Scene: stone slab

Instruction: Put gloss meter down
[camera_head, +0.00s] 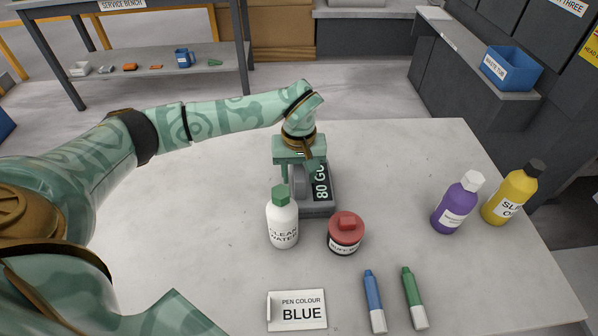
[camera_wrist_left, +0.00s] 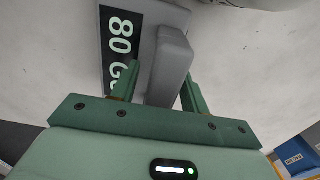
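The gloss meter (camera_head: 318,210) is a grey device with a black display reading "80 GU" and a raised grey handle. It appears to sit on the stone slab; its underside is not visible. It also shows in the left wrist view (camera_wrist_left: 145,20). My left gripper (camera_head: 299,176) is above it with its fingers on either side of the handle. In the left wrist view my left gripper (camera_wrist_left: 160,75) shows a small gap between one finger and the handle, so it looks open around it. My right gripper is not in view.
A white bottle (camera_head: 284,222) and a red-lidded jar (camera_head: 346,233) stand close in front of the meter. Purple (camera_head: 457,205) and yellow (camera_head: 511,195) bottles stand right. Blue (camera_head: 374,300) and green (camera_head: 413,298) pens and a "BLUE" card (camera_head: 297,326) lie in front. The slab (camera_head: 400,160) is clear at back right.

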